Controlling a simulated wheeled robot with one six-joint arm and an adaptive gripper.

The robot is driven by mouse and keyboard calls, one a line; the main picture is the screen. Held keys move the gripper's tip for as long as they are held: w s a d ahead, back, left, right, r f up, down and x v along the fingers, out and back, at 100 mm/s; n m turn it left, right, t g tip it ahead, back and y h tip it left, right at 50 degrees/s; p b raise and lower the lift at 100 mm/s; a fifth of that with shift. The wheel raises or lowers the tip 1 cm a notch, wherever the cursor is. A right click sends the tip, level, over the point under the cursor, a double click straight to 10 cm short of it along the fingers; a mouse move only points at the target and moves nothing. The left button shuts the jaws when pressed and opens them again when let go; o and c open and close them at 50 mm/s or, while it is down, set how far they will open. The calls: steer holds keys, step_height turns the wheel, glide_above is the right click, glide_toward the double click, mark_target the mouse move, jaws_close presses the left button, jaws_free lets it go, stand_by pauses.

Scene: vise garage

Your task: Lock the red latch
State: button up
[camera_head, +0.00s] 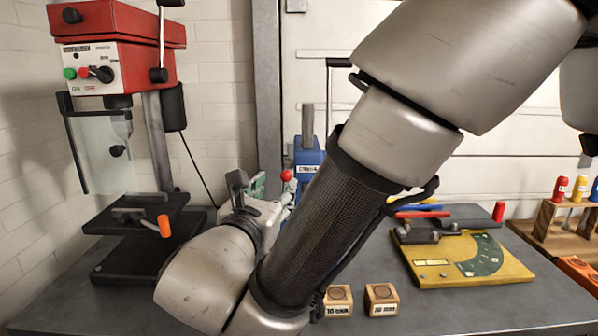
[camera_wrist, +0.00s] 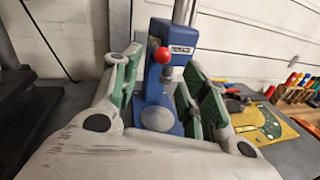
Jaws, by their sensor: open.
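A yellow plate (camera_head: 470,262) with a dark green curved scale lies on the bench at right. At its back is a dark metal fixture with a red bar (camera_head: 422,214) and an upright red grip (camera_head: 498,211); I cannot tell which is the latch. The plate also shows at the right of the wrist view (camera_wrist: 275,128). My gripper (camera_head: 264,192) is left of the plate, well apart from it, and partly hidden by my arm. In the wrist view its two green-padded fingers (camera_wrist: 162,68) stand wide apart with nothing held, facing a blue press.
The blue press (camera_head: 308,160) with a red ball knob (camera_head: 287,175) stands behind my gripper. A red drill press (camera_head: 120,50) is at left. Two small wooden blocks (camera_head: 338,301) (camera_head: 381,300) sit at the front. A wooden rack (camera_head: 550,232) with coloured handles is at far right.

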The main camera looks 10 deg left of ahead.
mark_target(285, 179)
steer(key=shift+w+d+r, duration=0.1)
steer(key=shift+w+r, duration=0.05)
steer(key=shift+w, duration=0.2)
steer(key=w, duration=0.7)
steer(key=shift+d, duration=0.1)
jaws_close()
